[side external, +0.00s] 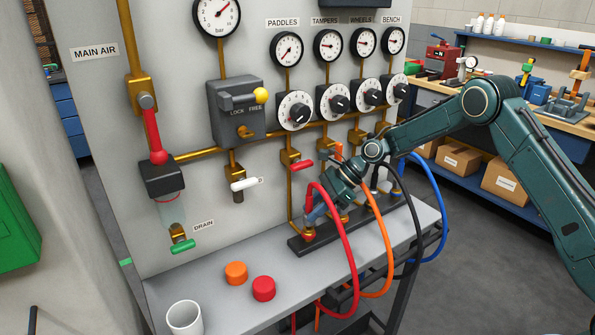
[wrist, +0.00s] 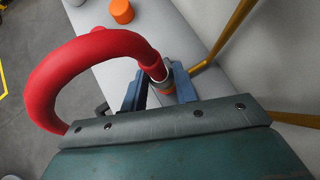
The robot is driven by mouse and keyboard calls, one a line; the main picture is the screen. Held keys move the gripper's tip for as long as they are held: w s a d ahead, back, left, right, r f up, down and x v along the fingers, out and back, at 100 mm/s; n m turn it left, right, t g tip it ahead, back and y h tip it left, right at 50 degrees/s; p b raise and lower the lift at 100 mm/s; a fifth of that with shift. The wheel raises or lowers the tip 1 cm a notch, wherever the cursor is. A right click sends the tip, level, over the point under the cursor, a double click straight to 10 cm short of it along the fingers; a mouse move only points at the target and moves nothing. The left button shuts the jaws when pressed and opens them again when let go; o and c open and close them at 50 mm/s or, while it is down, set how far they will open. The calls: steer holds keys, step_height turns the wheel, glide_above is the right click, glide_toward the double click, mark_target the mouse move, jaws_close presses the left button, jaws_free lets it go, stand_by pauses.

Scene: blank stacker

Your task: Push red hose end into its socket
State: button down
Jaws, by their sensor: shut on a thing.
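The red hose (side external: 346,240) arches up from below the bench and over to my gripper (side external: 311,220). My gripper is shut on the red hose end and points down at the left end of the black socket block (side external: 326,238). In the wrist view the red hose (wrist: 65,70) ends in a metal collar (wrist: 157,71) between the blue fingers of my gripper (wrist: 160,88). An orange-brown ring shows just under the collar. The fingers hide most of the left socket, so I cannot tell how deep the end sits in it.
Orange (side external: 384,240), black (side external: 408,205) and blue (side external: 438,205) hoses hang right of the red one. An orange cap (side external: 236,273), a red cap (side external: 264,289) and a white cup (side external: 184,318) stand on the grey shelf (side external: 205,285). A red lever (side external: 302,164) sticks out above the block.

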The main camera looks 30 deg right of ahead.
steer(key=shift+f, duration=0.8)
stand_by(1.2)
steer(key=c, duration=1)
jaws_free()
steer(key=shift+d+r, duration=0.1)
steer(key=shift+r, duration=0.05)
steer(key=v, duration=1.3)
steer(key=shift+s+d+r, duration=0.15)
steer(key=shift+d, duration=0.05)
step_height(320, 180, up, 6)
stand_by(0.3)
